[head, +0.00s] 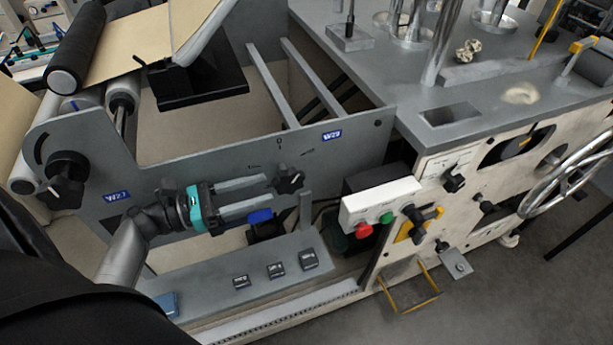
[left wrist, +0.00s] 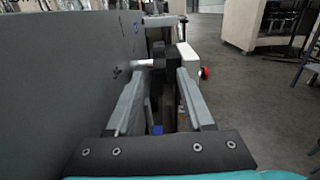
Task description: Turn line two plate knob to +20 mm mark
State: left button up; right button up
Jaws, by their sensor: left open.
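A black star-shaped knob (head: 289,179) sits on the grey side plate (head: 215,165), below the blue W29 label (head: 332,135). Small dark marks are on the plate near it, too small to read. My left gripper (head: 270,193) comes in from the left along the plate. Its two long grey fingers are apart, and their tips are close to the knob. In the left wrist view the dark knob (left wrist: 166,64) on a pale shaft shows at the gap between the fingertips (left wrist: 160,76). I cannot tell whether they touch it. My right gripper is not in view.
Another black star knob (head: 64,181) is at the plate's left end, near the W27 label (head: 117,195). A white button box (head: 380,201) with red and green buttons stands to the right. A grey ledge (head: 205,275) with several small dark blocks runs below the gripper.

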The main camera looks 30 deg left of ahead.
aim_at(289, 181)
pick_arm(q)
jog(key=x, duration=1)
jog(key=shift+b, duration=0.3)
jog(key=shift+d, duration=0.15)
grip_shut()
